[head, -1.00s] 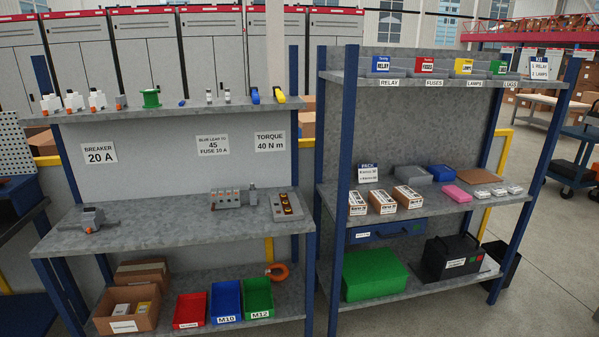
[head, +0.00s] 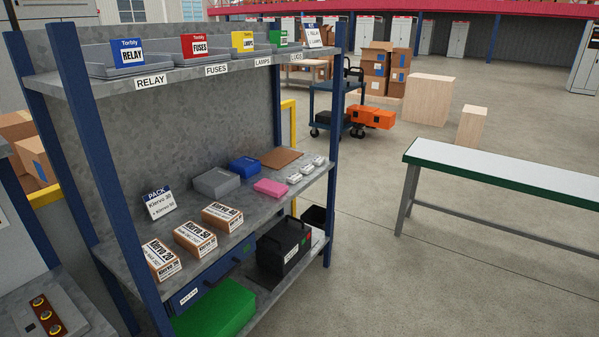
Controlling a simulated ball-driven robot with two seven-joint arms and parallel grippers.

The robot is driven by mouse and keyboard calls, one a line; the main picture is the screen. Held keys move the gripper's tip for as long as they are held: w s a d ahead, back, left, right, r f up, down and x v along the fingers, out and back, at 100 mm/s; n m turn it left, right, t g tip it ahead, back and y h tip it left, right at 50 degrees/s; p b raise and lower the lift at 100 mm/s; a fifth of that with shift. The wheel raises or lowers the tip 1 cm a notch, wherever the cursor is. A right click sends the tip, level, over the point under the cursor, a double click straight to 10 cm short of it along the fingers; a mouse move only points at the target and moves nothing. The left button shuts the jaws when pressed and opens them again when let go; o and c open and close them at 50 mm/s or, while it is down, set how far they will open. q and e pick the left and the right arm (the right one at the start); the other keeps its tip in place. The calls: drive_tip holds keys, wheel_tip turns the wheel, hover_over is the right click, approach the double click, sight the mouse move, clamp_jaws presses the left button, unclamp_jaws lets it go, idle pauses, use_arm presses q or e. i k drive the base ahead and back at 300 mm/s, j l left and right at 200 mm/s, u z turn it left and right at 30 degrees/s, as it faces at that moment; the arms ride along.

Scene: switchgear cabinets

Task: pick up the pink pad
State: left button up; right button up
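Nothing covers the pad. Neither of my grippers shows in the head view.
Several brown labelled boxes (head: 195,238) stand left of the pad along the shelf front. A blue post (head: 334,145) bounds the rack on the right. Bins (head: 195,47) line the upper shelf. Open floor lies right, before a long white-topped table (head: 510,174).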

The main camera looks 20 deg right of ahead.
sight(271, 188)
drive_tip(key=i+l+z, duration=0.15)
drive_tip(key=i+z, duration=0.9)
drive_tip(key=i+u, duration=0.25)
drive_tip(key=i, duration=0.15)
drive_tip(key=i+l+u, duration=0.1)
drive_tip(key=i+u, duration=0.2)
drive_tip(key=i, duration=0.15)
